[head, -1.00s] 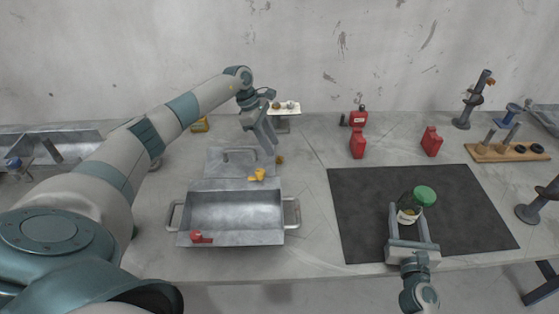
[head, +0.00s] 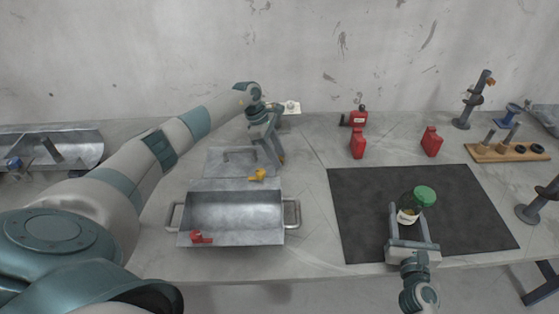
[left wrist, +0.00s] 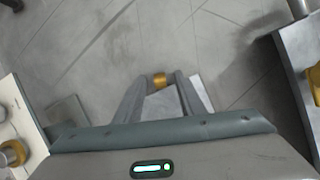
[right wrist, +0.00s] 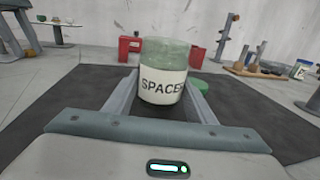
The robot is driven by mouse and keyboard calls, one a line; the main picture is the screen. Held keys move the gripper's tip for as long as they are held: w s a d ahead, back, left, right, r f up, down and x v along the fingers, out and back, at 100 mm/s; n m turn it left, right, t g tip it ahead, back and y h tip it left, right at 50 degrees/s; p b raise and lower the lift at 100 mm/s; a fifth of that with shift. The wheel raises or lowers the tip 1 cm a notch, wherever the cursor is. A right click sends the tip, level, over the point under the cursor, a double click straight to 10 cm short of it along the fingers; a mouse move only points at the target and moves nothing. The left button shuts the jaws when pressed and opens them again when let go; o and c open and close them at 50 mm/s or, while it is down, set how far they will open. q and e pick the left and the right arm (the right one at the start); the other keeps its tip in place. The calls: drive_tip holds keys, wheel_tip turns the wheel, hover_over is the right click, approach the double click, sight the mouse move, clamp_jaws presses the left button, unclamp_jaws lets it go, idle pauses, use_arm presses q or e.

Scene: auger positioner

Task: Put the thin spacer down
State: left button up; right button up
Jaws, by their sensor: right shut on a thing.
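A small gold spacer (left wrist: 159,80) shows in the left wrist view just beyond my left fingertips, apparently on the table; I cannot tell its thickness. My left gripper (left wrist: 157,92) is open, pointing down over the table behind the tray, with the spacer in line with the gap between its fingers. My right gripper (head: 409,213) is shut on a greenish jar (right wrist: 163,72) labelled "SPACE…", standing upright at the black mat. A green lid (right wrist: 200,84) shows behind the jar.
Red containers (head: 357,145) stand behind the black mat (head: 360,240). Bare table lies between tray and mat.

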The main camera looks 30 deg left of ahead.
use_arm(q)
drive_tip(key=shift+c, duration=0.6)
clamp_jaws()
drive_tip(key=shift+r, duration=0.1)
wheel_tip(320, 180, up, 10)
idle(0.5)
